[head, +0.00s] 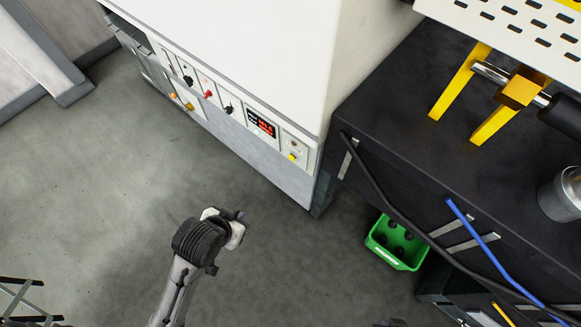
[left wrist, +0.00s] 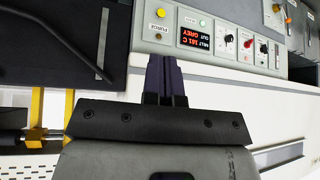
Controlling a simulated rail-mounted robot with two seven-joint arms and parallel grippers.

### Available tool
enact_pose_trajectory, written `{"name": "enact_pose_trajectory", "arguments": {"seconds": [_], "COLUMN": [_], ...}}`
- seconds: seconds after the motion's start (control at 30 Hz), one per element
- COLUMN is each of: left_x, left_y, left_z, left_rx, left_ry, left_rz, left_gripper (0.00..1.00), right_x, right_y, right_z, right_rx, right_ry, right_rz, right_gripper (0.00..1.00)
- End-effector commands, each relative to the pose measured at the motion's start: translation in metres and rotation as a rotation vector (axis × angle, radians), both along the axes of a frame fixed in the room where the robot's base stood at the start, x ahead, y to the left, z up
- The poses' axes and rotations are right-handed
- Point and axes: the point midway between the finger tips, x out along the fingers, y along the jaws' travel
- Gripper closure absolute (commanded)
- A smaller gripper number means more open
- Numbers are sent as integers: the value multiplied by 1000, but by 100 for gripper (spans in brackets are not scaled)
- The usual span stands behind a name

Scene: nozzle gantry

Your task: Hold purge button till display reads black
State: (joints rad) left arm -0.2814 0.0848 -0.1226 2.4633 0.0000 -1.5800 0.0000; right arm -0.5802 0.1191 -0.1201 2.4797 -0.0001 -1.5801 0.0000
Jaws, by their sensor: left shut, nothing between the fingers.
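The purge button (head: 292,156) is a small yellow button at the right end of the white cabinet's control panel. It also shows in the left wrist view (left wrist: 161,13), beside a label reading PURGE. The display (head: 262,124) is a dark window with red text left of the button in the head view. In the left wrist view the display (left wrist: 194,38) reads MELT 161 C and OUT GREY. My left gripper (head: 237,215) is shut and empty, over the floor in front of the panel and apart from the button. Its dark fingers (left wrist: 163,60) point toward the panel in the left wrist view.
Black and red knobs (head: 208,95) and orange lamps sit left of the display. A black bench (head: 400,110) with yellow brackets stands right of the cabinet, with a black hose and blue cable. A green crate (head: 397,262) stands by it. The floor before the panel is clear.

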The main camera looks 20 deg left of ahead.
Motion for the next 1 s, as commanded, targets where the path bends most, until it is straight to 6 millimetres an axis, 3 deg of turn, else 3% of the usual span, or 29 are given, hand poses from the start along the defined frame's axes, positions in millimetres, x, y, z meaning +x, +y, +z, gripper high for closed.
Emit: {"name": "enact_pose_trajectory", "arguments": {"seconds": [0.03,0.53,1.0], "left_x": [7,65,132], "left_y": [-1,-2,11], "left_z": [-24,-136,-246], "left_rx": [-3,19,145], "left_ry": [-13,-84,-172], "left_rz": [1,36,117], "left_gripper": [100,100,100], "right_x": [0,0,0], "right_y": [-1,-1,1], "right_z": [-28,-158,-281], "right_rx": [-2,-5,4], "right_ry": [0,-1,0], "right_rz": [1,4,-3], "right_gripper": [100,100,100]}}
